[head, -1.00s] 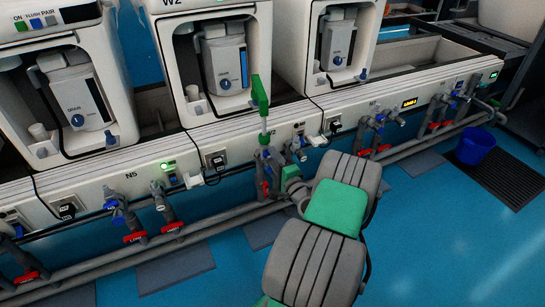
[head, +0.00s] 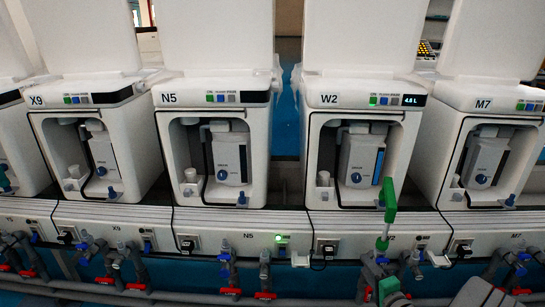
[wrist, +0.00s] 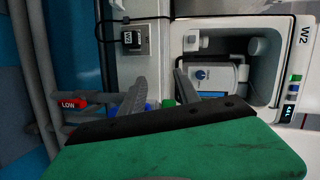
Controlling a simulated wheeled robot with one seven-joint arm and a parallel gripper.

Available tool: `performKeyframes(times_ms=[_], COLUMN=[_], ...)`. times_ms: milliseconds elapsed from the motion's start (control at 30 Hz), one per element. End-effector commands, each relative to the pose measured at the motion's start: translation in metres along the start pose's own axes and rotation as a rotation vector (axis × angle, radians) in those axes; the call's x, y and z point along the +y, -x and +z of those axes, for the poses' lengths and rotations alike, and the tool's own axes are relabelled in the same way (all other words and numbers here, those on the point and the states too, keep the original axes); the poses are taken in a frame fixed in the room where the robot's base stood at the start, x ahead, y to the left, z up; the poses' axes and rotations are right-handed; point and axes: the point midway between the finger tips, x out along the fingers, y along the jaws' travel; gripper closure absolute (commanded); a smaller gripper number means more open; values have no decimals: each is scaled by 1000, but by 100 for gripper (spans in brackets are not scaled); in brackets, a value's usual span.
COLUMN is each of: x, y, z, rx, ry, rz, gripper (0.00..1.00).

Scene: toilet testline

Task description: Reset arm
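My gripper (wrist: 160,82) shows in the wrist view as two dark grey fingers standing apart beyond a green body edge. Nothing is visibly held between them. In the head view, the green end of my arm (head: 389,200) stands at the lower right, in front of unit W2 (head: 358,150). Part of my arm shows below it at the bottom edge. The fingers are too small to make out there. Unit W2 also shows at the right of the wrist view (wrist: 290,85), rotated on its side.
Units X9 (head: 100,150), N5 (head: 215,150) and M7 (head: 490,150) stand in a row along the bench. Pipes and red valve handles (head: 230,291) run below.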

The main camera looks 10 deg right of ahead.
Motion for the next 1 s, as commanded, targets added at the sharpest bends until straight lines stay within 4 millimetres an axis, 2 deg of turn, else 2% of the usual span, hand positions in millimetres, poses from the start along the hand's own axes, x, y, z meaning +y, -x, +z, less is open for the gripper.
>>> performKeyframes(times_ms=[33, 133, 233, 300, 367, 400, 500, 533, 600, 700, 800, 1000], x=[-62, -130, -190, -233, -271, -297, -358, -373, -399, -417, -418, -414], y=[-11, -19, -2, 20, 46, 65, 117, 132, 163, 191, 201, 200], z=[25, 89, 140, 165, 181, 188, 198, 199, 200, 199, 198, 198], rx=[-123, -379, -590, -705, -784, -828, -904, -918, -942, -959, -966, -966], ry=[110, 357, 597, 755, 880, 959, 1118, 1153, 1213, 1252, 1263, 1261], rz=[45, 180, 311, 399, 470, 516, 621, 648, 698, 743, 761, 764], gripper=[62, 62, 62, 62, 62, 62, 62, 62, 62, 62, 62, 62])
